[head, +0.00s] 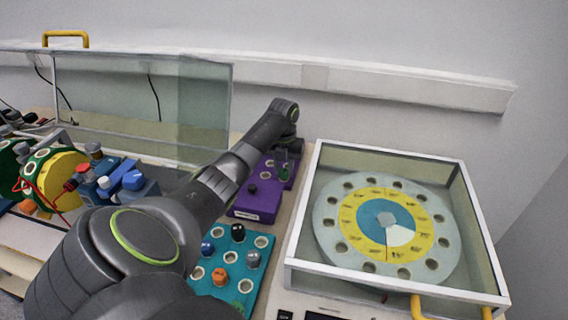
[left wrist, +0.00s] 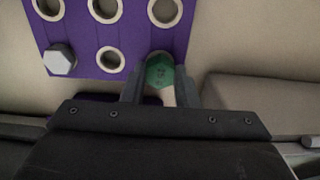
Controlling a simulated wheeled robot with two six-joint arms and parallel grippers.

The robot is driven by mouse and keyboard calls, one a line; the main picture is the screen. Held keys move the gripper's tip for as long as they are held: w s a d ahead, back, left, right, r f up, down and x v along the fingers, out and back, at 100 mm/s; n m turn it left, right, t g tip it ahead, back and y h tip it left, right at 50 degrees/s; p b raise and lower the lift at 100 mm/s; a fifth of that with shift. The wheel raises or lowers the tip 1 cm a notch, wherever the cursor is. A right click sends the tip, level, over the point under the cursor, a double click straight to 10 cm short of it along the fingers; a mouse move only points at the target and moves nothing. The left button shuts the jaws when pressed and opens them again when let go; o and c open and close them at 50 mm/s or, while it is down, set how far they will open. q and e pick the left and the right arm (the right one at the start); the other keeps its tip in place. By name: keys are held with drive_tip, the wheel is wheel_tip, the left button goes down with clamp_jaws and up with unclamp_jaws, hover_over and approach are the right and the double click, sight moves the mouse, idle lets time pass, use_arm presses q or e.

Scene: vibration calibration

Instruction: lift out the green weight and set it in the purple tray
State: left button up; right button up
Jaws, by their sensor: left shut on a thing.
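The green weight (left wrist: 160,72) is between the two fingers of my left gripper (left wrist: 160,88) in the left wrist view. It overlaps a white-ringed hole at the edge of the purple tray (left wrist: 135,40); I cannot tell whether it is in the hole or above it. In the head view the green weight (head: 283,171) shows small below my left gripper (head: 285,163), over the far part of the purple tray (head: 258,206). My right gripper is not in view.
A teal tray (head: 262,242) with several coloured weights stands nearer, beside my left arm. A glass-sided case (head: 460,180) with a round holed dial (head: 330,220) is on the right.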

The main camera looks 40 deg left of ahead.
use_arm(q)
drive_tip(key=shift+f, duration=0.4)
drive_tip(key=o, duration=1)
drive_tip(key=shift+r, duration=0.1)
wheel_tip(320, 180, up, 8)
drive_tip(key=shift+b, duration=0.5)
wheel_tip(320, 180, up, 9)
drive_tip(key=p, duration=0.6)
drive_tip(key=shift+p, duration=0.35)
